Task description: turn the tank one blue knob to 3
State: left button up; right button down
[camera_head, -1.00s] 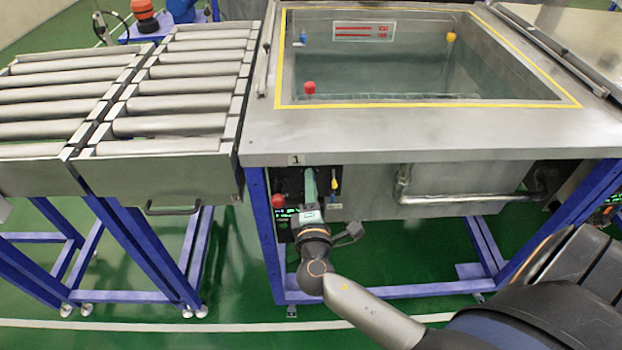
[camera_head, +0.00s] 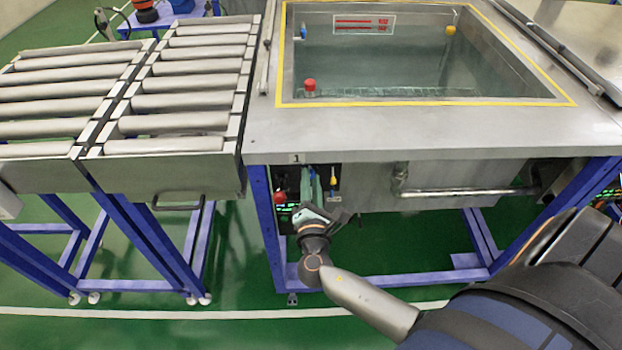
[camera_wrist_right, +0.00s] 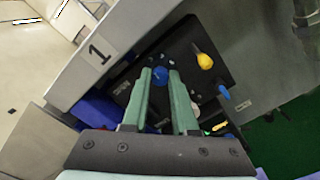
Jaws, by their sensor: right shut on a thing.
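The tank one blue knob (camera_wrist_right: 160,72) sits on the dark control panel (camera_wrist_right: 182,50) and shows between my right gripper's fingertips in the wrist view. My right gripper (camera_wrist_right: 161,76) has its two green fingers on either side of the knob, shut on it. I cannot read the knob's dial setting. The label 1 (camera_wrist_right: 97,53) is on the tank edge beside the panel. My left gripper is not in view.
The tank's steel rim (camera_head: 420,137) overhangs the panel. A roller conveyor (camera_head: 185,103) stands at left, and a pipe (camera_head: 470,192) runs at right.

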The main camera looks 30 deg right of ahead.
jog(key=shift+r, duration=0.1)
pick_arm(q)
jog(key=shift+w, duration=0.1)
pick_arm(e)
jog(key=c, duration=0.7)
grip_release()
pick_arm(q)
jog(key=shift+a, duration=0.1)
